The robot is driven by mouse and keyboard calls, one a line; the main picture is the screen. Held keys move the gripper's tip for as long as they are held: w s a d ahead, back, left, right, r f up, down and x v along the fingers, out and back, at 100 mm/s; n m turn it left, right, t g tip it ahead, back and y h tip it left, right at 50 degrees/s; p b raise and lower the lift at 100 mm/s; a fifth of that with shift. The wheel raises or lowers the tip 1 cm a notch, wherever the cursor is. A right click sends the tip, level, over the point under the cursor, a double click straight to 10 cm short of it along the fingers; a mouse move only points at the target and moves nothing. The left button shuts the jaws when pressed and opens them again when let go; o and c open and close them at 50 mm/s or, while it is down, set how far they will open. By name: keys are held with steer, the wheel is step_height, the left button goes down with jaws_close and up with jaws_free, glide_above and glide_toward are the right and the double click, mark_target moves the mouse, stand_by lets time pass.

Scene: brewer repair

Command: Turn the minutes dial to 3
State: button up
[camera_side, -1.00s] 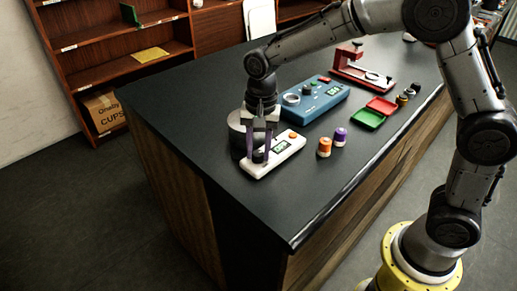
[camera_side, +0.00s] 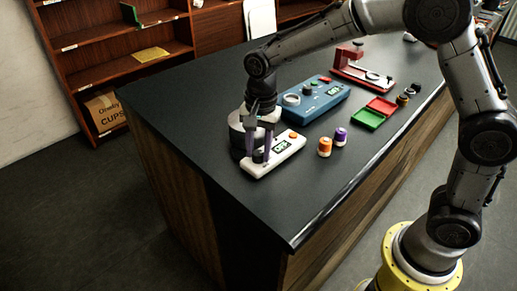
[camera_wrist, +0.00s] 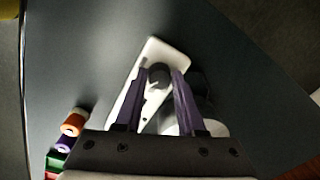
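The white timer unit (camera_side: 272,157) lies near the counter's left end, with a small green-digit display (camera_side: 282,147) and an orange button (camera_side: 293,136). The digits are too small to read. The dark dial (camera_wrist: 159,75) is at the unit's near-left end. My gripper (camera_side: 259,157) points down over it. In the wrist view, the purple fingers of my gripper (camera_wrist: 162,73) stand on either side of the dial and appear to touch it. The dial's markings cannot be made out, and the fingers partly hide it in the side view.
A round grey metal piece (camera_side: 236,135) stands close behind the timer. A blue device (camera_side: 318,97), a red press (camera_side: 361,66), green (camera_side: 368,119) and red (camera_side: 382,105) trays, and orange (camera_side: 324,147) and purple (camera_side: 340,136) capped pots stand rightward. The front counter is clear.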

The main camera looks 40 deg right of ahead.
mark_target(261, 154)
steer(key=o, duration=0.4)
steer(key=r, duration=1.3)
steer(key=shift+s+d+r, duration=0.15)
steer(key=shift+s+r, duration=0.1)
steer(key=shift+r, duration=0.15)
